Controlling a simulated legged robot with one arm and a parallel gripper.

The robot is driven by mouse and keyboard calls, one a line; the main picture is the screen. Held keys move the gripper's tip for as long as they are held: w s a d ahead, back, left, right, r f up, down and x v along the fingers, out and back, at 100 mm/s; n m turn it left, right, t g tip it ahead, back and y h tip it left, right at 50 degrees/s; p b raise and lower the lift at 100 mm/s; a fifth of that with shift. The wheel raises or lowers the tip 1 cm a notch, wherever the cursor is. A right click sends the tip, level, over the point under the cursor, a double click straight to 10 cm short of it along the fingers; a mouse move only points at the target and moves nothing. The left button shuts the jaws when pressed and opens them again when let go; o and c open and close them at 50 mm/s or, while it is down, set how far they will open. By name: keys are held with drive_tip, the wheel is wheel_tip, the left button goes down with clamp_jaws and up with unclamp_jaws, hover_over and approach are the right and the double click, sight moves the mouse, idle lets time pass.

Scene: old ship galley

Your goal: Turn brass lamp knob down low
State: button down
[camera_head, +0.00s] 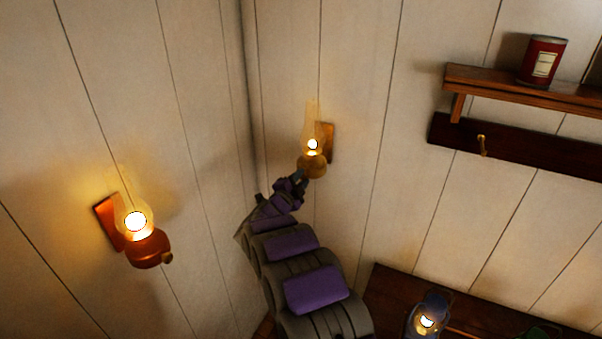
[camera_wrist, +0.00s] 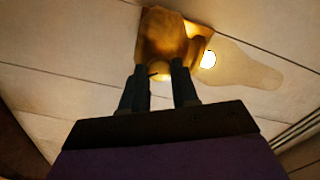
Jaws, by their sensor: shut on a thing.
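The brass lamp (camera_head: 313,165) hangs on the wall right of the corner, on a wooden plate (camera_head: 328,143), with a lit glass chimney above it. In the wrist view the brass lamp body (camera_wrist: 166,32) is beyond my fingers, with its flame glowing to the right. My gripper (camera_head: 300,178) reaches up to the lamp's lower front in the head view. In the wrist view my gripper (camera_wrist: 160,70) is shut on the round brass knob (camera_wrist: 159,70), which shows between the fingertips. The knob is hidden in the head view.
A copper-coloured lamp (camera_head: 148,250), also lit, hangs on the left wall. A shelf (camera_head: 490,83) with a red can (camera_head: 542,61) and a rail with a hook (camera_head: 482,146) are at the right. A blue lantern (camera_head: 427,315) stands lit at the lower right.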

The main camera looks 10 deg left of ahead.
drive_tip(key=n+p, duration=0.4)
drive_tip(key=n, duration=0.1)
drive_tip(key=shift+a+f, duration=0.1)
drive_tip(key=shift+a, duration=0.05)
drive_tip(key=shift+f+n+p, duration=0.25)
drive_tip(key=shift+n+p, duration=0.9)
drive_tip(key=shift+n, duration=0.45)
drive_tip(key=c, duration=1.3)
unclamp_jaws()
drive_tip(key=o, duration=0.5)
drive_tip(key=shift+w+a+r, duration=0.1)
drive_tip(key=shift+a, duration=0.1)
drive_tip(key=shift+c, duration=0.2)
drive_tip(key=shift+r, duration=0.1)
